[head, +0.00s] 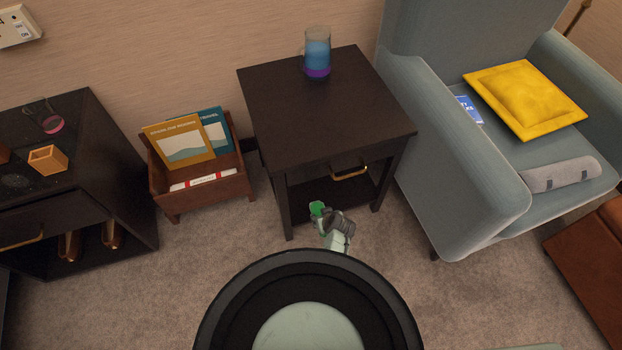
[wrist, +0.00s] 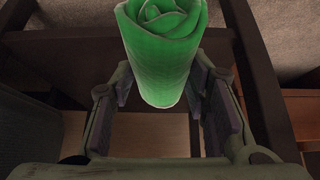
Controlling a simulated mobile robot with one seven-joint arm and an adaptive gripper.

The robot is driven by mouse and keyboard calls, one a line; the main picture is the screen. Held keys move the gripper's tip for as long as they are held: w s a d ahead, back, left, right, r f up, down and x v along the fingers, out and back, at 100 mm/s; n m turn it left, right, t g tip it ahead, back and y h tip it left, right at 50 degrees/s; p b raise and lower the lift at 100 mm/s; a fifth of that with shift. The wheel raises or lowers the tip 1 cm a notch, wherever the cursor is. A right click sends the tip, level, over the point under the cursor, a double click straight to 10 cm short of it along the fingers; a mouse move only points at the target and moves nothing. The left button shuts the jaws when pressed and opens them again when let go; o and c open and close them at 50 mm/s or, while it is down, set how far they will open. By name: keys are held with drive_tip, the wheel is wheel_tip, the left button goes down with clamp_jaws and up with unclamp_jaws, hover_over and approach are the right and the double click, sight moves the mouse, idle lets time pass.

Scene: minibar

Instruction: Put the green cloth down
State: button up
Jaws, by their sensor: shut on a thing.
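The green cloth (wrist: 162,60) is rolled up, with its spiral end showing in the wrist view. My gripper (wrist: 160,95) is shut on it, with one finger on each side of the roll. In the head view the cloth (head: 317,209) is a small green patch at the tip of my gripper (head: 325,215), in front of the open lower part of the dark side table (head: 320,110). Most of the cloth is hidden by my gripper there. I cannot tell whether the cloth touches anything below it.
The side table has a drawer with a brass handle (head: 349,173) and a glass (head: 317,52) on top. A wooden magazine rack (head: 203,190) stands to the left. A blue-grey armchair (head: 455,165) stands close on the right. Most of the tabletop is clear.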

drive_tip(key=w+a+b, duration=0.1)
drive_tip(key=w+b, duration=0.1)
drive_tip(key=w, duration=0.1)
drive_tip(key=w+a+f+b, duration=0.1)
drive_tip(key=w+a+b, duration=0.1)
drive_tip(key=w, duration=0.2)
drive_tip(key=w+a+b, duration=0.1)
drive_tip(key=w+b, duration=0.1)
drive_tip(key=w, duration=0.2)
drive_tip(key=shift+w+a+f+b, duration=0.2)
drive_tip(key=shift+f+b, duration=0.1)
drive_tip(key=shift+w+a+b, duration=0.4)
drive_tip(key=shift+w+b, duration=0.15)
drive_tip(key=shift+w, duration=0.3)
wheel_tip(320, 180, down, 3)
drive_tip(key=b, duration=0.2)
drive_tip(key=shift+b, duration=0.35)
drive_tip(key=shift+f, duration=0.15)
drive_tip(key=shift+f, duration=0.15)
drive_tip(key=o, duration=1)
